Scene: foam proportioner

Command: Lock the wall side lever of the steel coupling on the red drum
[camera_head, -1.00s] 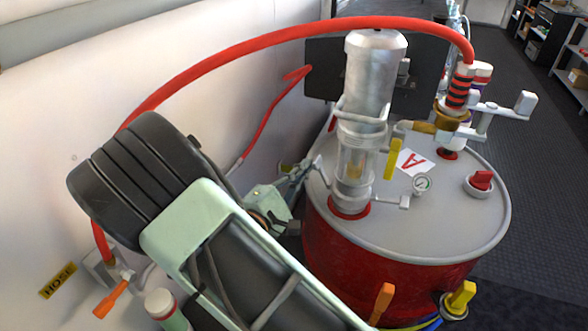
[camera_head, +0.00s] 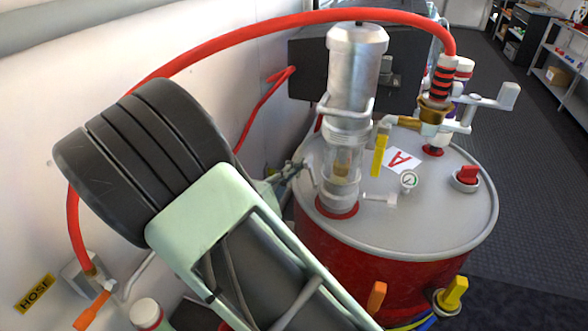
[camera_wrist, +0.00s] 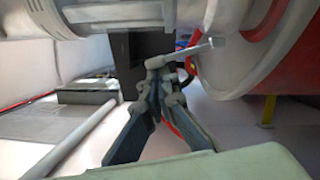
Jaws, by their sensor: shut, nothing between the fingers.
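The red drum (camera_head: 350,245) stands at the right with a grey lid. A clear and metal cylinder (camera_head: 354,75) rises from it, and the steel coupling (camera_head: 339,192) appears to be at its base. A thin wall side lever (camera_head: 307,173) sticks out on the left; a second lever (camera_head: 379,199) points right. My gripper (camera_head: 293,170) is shut and empty, beside the wall side lever, and partly hidden behind my arm. In the wrist view my fingertips (camera_wrist: 160,65) meet just below a pale-ended lever (camera_wrist: 200,49). I cannot tell whether they touch it.
A red hose (camera_head: 250,42) arches over to a brass fitting (camera_head: 434,110) on the drum. The white wall (camera_head: 40,110) is close on the left.

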